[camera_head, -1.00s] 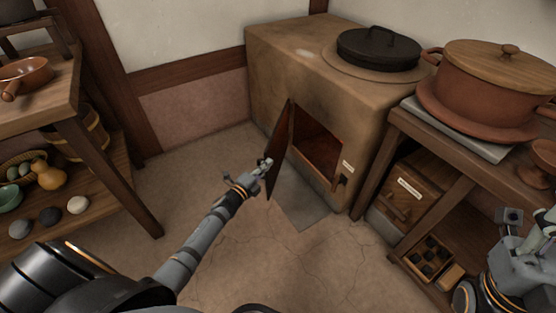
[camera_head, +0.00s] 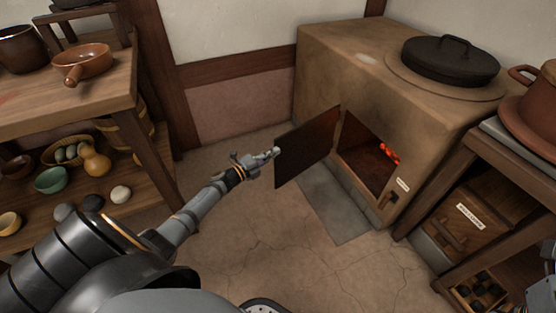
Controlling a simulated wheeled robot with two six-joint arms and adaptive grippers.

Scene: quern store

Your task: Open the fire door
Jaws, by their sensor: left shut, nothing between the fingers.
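The fire door (camera_head: 309,148) is a dark flat panel on the front of the clay stove (camera_head: 345,72). It stands swung wide open to the left of the firebox opening (camera_head: 367,160), where red embers (camera_head: 389,152) glow. My left gripper (camera_head: 275,152) is shut with nothing in it, at the free left edge of the door. I cannot tell whether it touches the door. Only a sliver of my right arm shows at the lower right edge, and its gripper is out of view.
A wooden shelf table (camera_head: 110,88) with pans and bowls stands at the left. A bench (camera_head: 488,150) with a labelled drawer (camera_head: 467,219) and a big lidded pot stands at the right. A grey slab (camera_head: 335,212) lies before the stove. The floor in front is clear.

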